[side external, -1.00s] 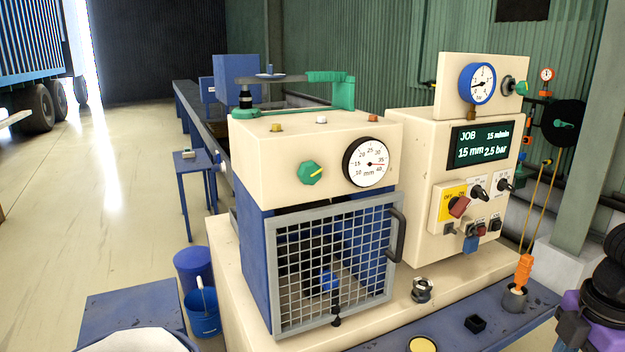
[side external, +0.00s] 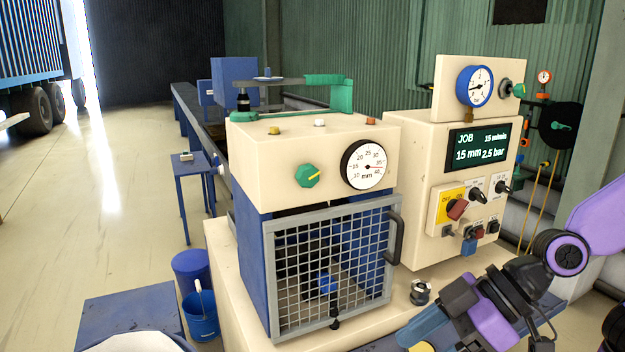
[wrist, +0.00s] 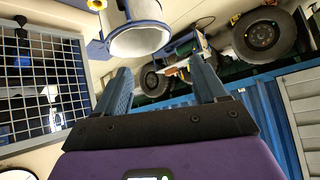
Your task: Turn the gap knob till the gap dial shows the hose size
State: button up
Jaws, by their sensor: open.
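The green gap knob (side external: 307,177), with a yellow pointer mark, sits on the cream machine head. To its right is the white gap dial (side external: 362,178), marked in mm; its red needle points right, between 35 and 40. The job display (side external: 478,150) on the cream cabinet reads 15 mm, 2.5 bar and 15 m/min. My gripper (side external: 415,328) is low at the right front of the machine, apart from knob and dial. In the wrist view, my blue fingers (wrist: 162,88) are spread with nothing between them. The knob does not show in that view.
A mesh guard door (side external: 330,270) with a black handle is below the dial; it also shows in the wrist view (wrist: 42,80). A switch panel (side external: 460,215) and pressure gauge (side external: 475,86) are on the cabinet. A metal fitting (side external: 420,292) stands on the bench near my arm.

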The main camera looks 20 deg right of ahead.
jog(key=w+a+r+m+t+y, duration=0.2)
jog(key=w+a+r+t, duration=0.2)
jog(key=w+a, duration=0.1)
jog(key=m+t+h, duration=0.8)
jog(key=t+h, duration=0.2)
jog(key=h, duration=0.1)
send_near(311, 175)
jog(key=w, duration=0.9)
jog(key=shift+f, duration=0.2)
jog(key=c, duration=1.1)
